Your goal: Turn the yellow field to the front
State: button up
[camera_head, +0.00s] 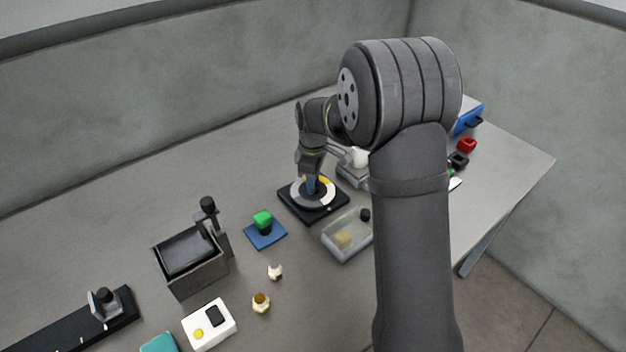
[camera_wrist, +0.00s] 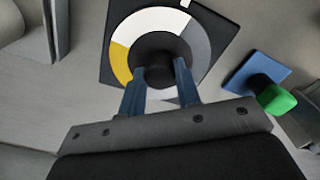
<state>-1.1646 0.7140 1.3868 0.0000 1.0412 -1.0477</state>
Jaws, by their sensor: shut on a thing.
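A dial (camera_head: 300,203) stands on a black square base (camera_head: 318,214), with a ring of yellow, white and grey fields around a dark knob (camera_wrist: 158,72). In the wrist view the yellow field (camera_wrist: 122,66) is on the left, the white field (camera_wrist: 150,20) at the top and the grey field (camera_wrist: 198,42) on the right. A small white mark (camera_wrist: 186,3) sits on the base near the white-grey border. My gripper (camera_wrist: 160,75) is shut on the knob, one blue finger on each side. In the head view it comes down from above and hides part of the ring.
A blue pad (camera_head: 270,238) with a green-topped button (camera_head: 263,219) lies left of the dial. A clear tray (camera_head: 345,252) with a yellowish block stands in front to the right. A grey box with a lever (camera_head: 185,283) stands farther left. My arm hides part of the right side.

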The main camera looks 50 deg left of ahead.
jog(key=m, duration=1.4)
jog(key=shift+m, duration=0.3)
jog(key=m, duration=0.5)
jog(key=shift+m, duration=0.3)
jog(key=m, duration=0.4)
jog(key=shift+m, duration=0.4)
jog(key=o, duration=1)
